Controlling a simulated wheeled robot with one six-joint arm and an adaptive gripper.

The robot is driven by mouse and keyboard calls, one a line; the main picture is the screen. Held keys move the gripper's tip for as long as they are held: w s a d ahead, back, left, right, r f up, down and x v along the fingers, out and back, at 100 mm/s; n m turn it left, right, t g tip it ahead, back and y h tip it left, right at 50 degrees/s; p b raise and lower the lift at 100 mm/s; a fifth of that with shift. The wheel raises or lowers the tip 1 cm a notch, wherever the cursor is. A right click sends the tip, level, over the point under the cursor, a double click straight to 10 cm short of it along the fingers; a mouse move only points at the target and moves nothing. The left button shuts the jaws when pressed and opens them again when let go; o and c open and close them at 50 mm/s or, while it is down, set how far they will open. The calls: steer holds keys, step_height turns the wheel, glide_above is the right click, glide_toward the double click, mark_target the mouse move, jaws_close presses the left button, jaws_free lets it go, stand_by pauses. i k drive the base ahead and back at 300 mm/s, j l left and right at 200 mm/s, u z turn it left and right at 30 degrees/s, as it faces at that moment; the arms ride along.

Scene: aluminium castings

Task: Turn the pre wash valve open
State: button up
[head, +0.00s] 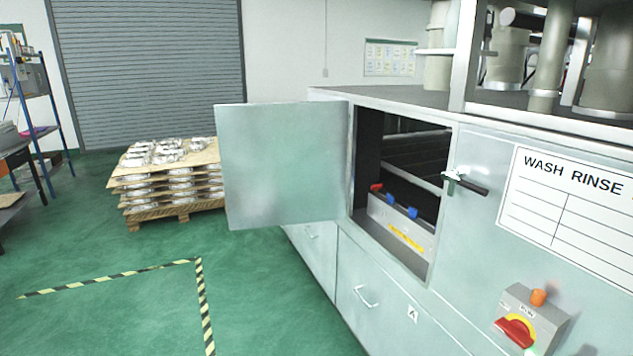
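An open cabinet compartment (362,160) in the washing machine holds a grey box (384,213) low inside. On the box's top edge are a small red handle (376,187) and two blue handles (389,198). A yellow label strip (407,238) is on the box's front; its text is too small to read. I cannot tell from the labels which handle is the pre wash valve. A dark lever (470,185) on a metal mount is right of the opening. My gripper is not in view.
The cabinet door (283,165) stands swung open to the left. A red rotary switch (515,332) with an orange button (538,297) is at lower right, below a wash rinse sign (570,200). A loaded pallet (170,212) stands behind.

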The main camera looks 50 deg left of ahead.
mark_target(377, 187)
steer(key=u, duration=1.2)
steer(key=i+j, duration=0.1)
steer(key=i, duration=0.2)
